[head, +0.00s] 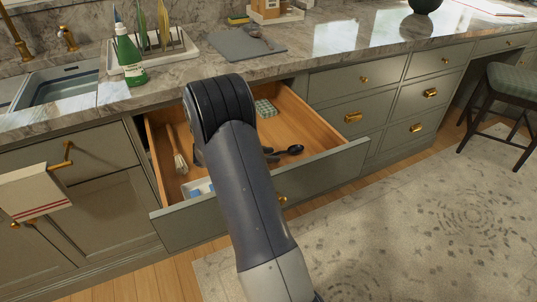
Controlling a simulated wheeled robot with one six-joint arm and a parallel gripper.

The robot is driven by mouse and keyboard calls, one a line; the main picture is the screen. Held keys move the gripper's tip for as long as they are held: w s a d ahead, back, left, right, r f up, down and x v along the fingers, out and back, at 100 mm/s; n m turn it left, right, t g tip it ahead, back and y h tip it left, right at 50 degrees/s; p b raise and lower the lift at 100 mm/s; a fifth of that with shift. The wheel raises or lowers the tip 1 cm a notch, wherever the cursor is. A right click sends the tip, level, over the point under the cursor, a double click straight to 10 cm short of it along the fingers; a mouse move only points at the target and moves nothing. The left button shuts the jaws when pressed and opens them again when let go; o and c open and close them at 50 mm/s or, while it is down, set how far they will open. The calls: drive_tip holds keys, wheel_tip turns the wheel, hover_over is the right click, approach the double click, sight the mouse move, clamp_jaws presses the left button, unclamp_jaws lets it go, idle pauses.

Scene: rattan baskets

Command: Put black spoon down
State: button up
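A black spoon (290,151) shows in the open drawer (335,160), right of my arm. Its bowl points right, and its handle runs left behind my arm. My arm reaches over the drawer's front and bends down into it. My gripper is mostly or wholly hidden behind the arm. A small dark piece beside the spoon's handle may be a fingertip or part of the spoon. I cannot tell whether the gripper touches or holds the spoon, or whether the spoon rests on the drawer's floor.
The drawer also holds a brush (177,150), a green patterned item (266,108) and a white-and-blue item (198,188). Above, the counter bears a green bottle (129,56), a rack and a grey board (235,44) with a utensil on it. A stool (508,95) stands right.

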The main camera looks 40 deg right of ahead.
drive_tip(key=v, duration=1.2)
